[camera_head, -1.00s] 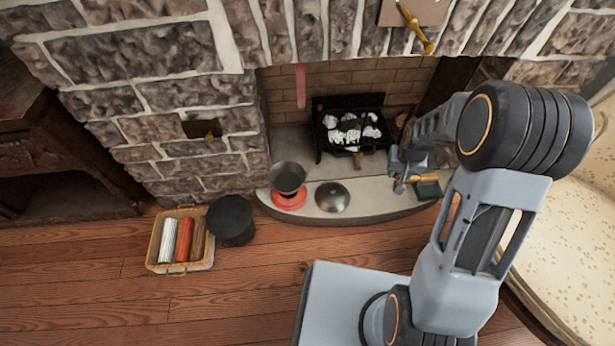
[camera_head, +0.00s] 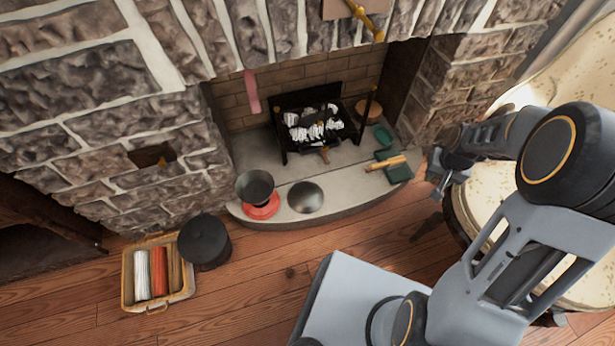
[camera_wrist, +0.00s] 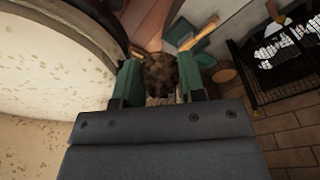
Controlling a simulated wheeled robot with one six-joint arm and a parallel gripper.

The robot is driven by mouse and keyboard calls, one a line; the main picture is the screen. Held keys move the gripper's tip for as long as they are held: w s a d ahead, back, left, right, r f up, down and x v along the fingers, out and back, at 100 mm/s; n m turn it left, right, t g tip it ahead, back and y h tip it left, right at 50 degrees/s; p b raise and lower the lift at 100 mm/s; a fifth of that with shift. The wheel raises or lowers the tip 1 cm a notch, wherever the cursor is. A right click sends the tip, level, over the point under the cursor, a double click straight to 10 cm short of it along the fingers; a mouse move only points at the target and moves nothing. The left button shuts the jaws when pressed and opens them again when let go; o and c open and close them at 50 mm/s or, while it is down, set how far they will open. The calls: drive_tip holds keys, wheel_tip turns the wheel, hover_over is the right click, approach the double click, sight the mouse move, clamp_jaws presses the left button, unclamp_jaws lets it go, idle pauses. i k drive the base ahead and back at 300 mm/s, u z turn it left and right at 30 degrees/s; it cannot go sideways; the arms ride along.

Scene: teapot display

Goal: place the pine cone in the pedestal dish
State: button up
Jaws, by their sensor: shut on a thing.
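A brown, scaly pine cone (camera_wrist: 160,73) sits between the green fingertips of my gripper (camera_wrist: 156,84) in the wrist view. In the head view my gripper (camera_head: 438,178) is to the right of the hearth, near the cream round surface, and the cone cannot be made out there. A dark, wide bowl on a red base (camera_head: 262,204) stands on the hearth's left front, well left of my gripper. It may be the pedestal dish, but I cannot tell for sure.
A metal dome (camera_head: 306,197), a green book (camera_head: 398,172) with wooden sticks, a green dish (camera_head: 383,134) and a fire grate (camera_head: 312,124) are on the hearth (camera_head: 340,182). The cream round surface (camera_head: 490,192) is close by my arm.

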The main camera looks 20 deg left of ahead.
sight(258, 191)
drive_tip(key=z, duration=1.2)
drive_tip(key=k, duration=1.15)
drive_tip(key=u, duration=2.1)
drive_tip(key=i, duration=0.5)
drive_tip(key=u, duration=0.1)
